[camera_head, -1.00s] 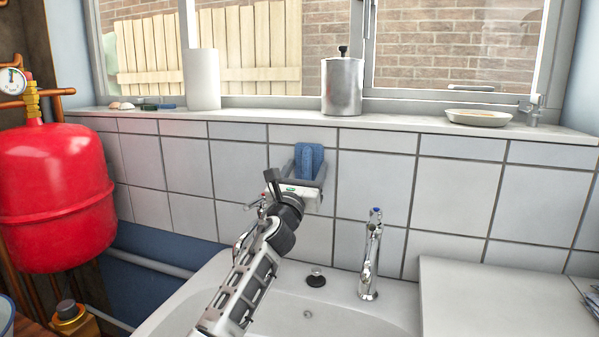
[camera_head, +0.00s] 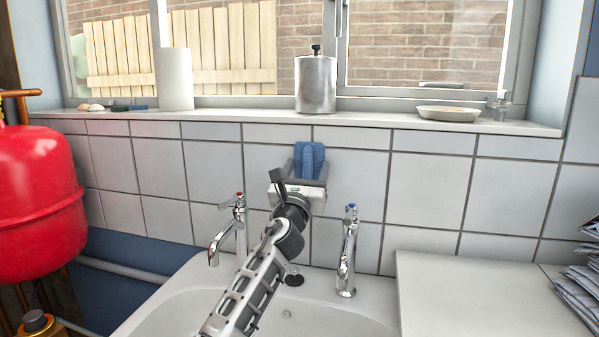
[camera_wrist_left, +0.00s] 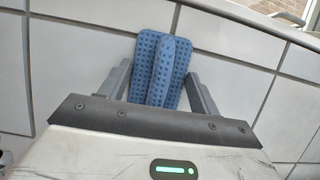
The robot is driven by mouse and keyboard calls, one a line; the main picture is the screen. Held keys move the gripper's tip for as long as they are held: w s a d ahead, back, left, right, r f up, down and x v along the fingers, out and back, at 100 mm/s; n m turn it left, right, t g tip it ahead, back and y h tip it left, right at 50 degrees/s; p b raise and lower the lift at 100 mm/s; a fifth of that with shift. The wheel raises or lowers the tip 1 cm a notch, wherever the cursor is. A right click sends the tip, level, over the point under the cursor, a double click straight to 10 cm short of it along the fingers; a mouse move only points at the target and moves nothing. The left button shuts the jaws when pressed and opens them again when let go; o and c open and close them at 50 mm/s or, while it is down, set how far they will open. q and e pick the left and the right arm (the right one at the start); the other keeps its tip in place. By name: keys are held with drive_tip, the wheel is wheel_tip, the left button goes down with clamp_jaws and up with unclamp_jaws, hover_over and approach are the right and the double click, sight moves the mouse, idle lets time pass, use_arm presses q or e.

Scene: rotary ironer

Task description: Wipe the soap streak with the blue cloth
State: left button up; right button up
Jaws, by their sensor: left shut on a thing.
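The blue cloth (camera_head: 309,158) is folded, with a raised ridge along its middle. My left gripper (camera_head: 310,172) is shut on it and holds it up at the white tiled wall above the sink. In the left wrist view the cloth (camera_wrist_left: 163,70) sits between the two fingers of the gripper (camera_wrist_left: 163,88), flat side toward the tiles. I cannot tell whether it touches them. I cannot make out a soap streak in either view; the cloth and gripper cover part of the tiles. My right gripper is not in view.
Below is a white sink (camera_head: 180,312) with a red-marked tap (camera_head: 240,225) and a blue-marked tap (camera_head: 348,250) on either side of my arm. The windowsill (camera_head: 390,119) above holds a metal canister (camera_head: 315,84), a paper roll (camera_head: 174,79) and a dish (camera_head: 449,113). A red tank (camera_head: 38,200) stands left.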

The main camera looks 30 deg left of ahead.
use_arm(q)
drive_tip(key=shift+w+d, duration=0.15)
drive_tip(key=shift+d, duration=0.45)
drive_tip(key=shift+w+d, duration=0.15)
drive_tip(key=shift+d, duration=0.45)
drive_tip(key=shift+s+a+p, duration=0.15)
drive_tip(key=shift+a+p, duration=0.05)
drive_tip(key=shift+a, duration=0.35)
drive_tip(key=shift+s+a+p, duration=0.15)
drive_tip(key=shift+a, duration=0.4)
drive_tip(key=shift+s+a, duration=0.3)
drive_tip(key=shift+a, duration=1)
drive_tip(key=shift+s+a, duration=0.3)
drive_tip(key=shift+a, duration=1)
drive_tip(key=shift+s+a, duration=0.3)
drive_tip(key=shift+a, duration=1)
drive_tip(key=shift+s+d, duration=0.1)
drive_tip(key=shift+s+d+p, duration=0.1)
drive_tip(key=shift+s+p, duration=0.2)
drive_tip(key=shift+p, duration=0.25)
drive_tip(key=shift+s+d+p, duration=0.2)
drive_tip(key=shift+s+p, duration=0.2)
drive_tip(key=shift+s, duration=0.45)
drive_tip(key=shift+s+d+p, duration=0.25)
drive_tip(key=shift+s+p, duration=0.2)
drive_tip(key=shift+s, duration=0.4)
drive_tip(key=shift+s+d+p, duration=0.2)
drive_tip(key=shift+s+p, duration=0.2)
drive_tip(key=shift+s, duration=0.45)
